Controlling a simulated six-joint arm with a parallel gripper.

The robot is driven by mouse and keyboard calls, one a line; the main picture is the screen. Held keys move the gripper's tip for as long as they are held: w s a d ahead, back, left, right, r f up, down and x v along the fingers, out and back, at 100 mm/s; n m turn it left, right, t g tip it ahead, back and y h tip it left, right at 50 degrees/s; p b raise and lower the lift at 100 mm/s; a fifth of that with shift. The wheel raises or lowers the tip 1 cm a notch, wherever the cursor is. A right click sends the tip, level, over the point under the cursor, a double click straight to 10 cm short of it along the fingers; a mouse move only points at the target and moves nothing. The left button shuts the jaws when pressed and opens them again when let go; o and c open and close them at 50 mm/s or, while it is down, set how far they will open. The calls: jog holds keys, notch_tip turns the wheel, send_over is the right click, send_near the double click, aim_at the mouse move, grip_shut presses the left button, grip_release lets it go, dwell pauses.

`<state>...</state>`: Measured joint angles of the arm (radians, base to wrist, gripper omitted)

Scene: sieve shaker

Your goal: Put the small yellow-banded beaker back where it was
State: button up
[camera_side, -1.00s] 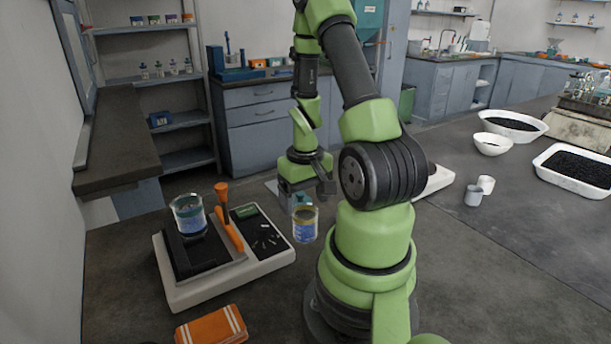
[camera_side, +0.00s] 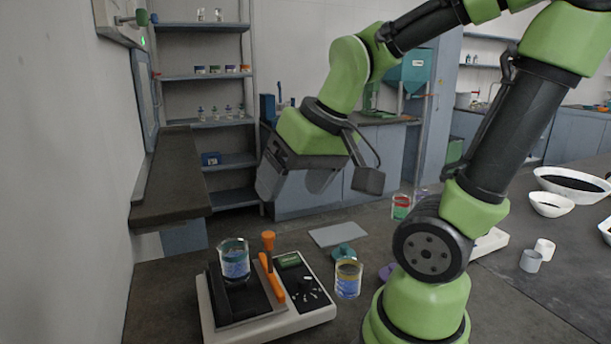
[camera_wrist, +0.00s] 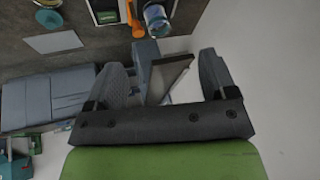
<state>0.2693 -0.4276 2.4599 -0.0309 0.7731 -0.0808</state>
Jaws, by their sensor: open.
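The small yellow-banded beaker (camera_side: 348,282) stands upright on the dark bench, just right of the white-based device. A teal-banded beaker (camera_side: 235,265) with blue contents stands on the black platform of that device (camera_side: 325,312); it also shows in the wrist view (camera_wrist: 157,18). My gripper (camera_side: 275,195) is raised over the back of the bench, well above and left of the yellow-banded beaker, touching neither beaker. In the wrist view its two fingers (camera_wrist: 165,80) are spread wide with nothing between them. The yellow-banded beaker is not clearly visible there.
An orange lever (camera_side: 270,268) rises beside the platform. A grey plate (camera_side: 338,234), a teal piece (camera_side: 343,252) and a red-banded beaker (camera_side: 401,207) are behind the yellow-banded beaker. White bowls (camera_side: 552,204) and small cups (camera_side: 531,261) stand at right.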

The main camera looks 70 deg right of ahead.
jog(key=s+a+r+n+t+y, duration=0.1)
jog(key=s+a+r+t+y, duration=0.1)
jog(key=a, duration=0.4)
jog(key=shift+s+r+n, duration=0.4)
jog(key=shift+s+r, duration=0.25)
jog(key=shift+s, duration=0.1)
